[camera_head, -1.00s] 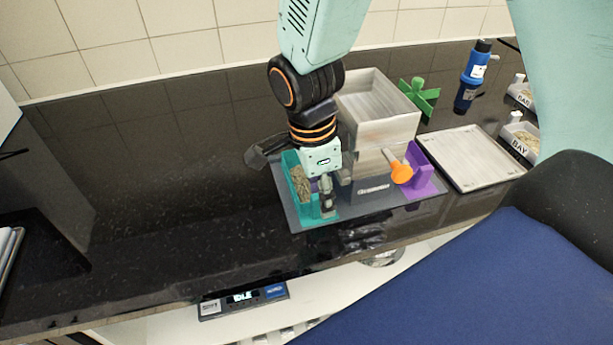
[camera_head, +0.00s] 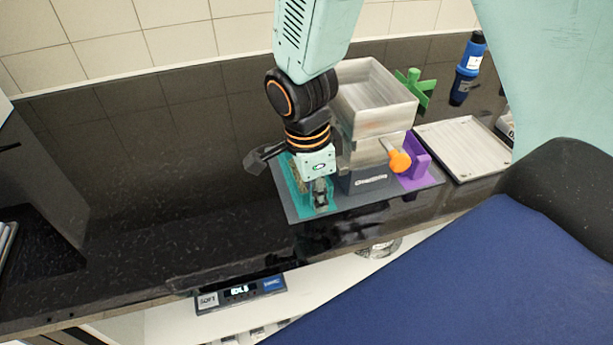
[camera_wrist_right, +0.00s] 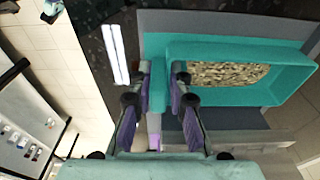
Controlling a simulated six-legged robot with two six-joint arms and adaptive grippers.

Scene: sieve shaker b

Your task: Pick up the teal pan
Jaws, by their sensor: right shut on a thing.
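The teal pan (camera_head: 284,177) is at the left end of the grey base of the sieve shaker in the head view, partly hidden by my right wrist. In the right wrist view the pan (camera_wrist_right: 210,97) holds brownish flakes. My right gripper (camera_head: 320,205) points down at the pan's near end. In the right wrist view its fingers (camera_wrist_right: 162,88) are shut on an upright teal part at the pan's end. I cannot tell whether the pan touches the base. My left gripper is not in view.
The shaker's grey box stack (camera_head: 372,105) stands close right of my wrist, with an orange knob (camera_head: 399,161) and purple holder (camera_head: 417,162). A green part (camera_head: 413,88), blue bottle (camera_head: 468,68) and pale tray (camera_head: 463,148) are further right. The dark counter (camera_head: 130,190) is clear to the left.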

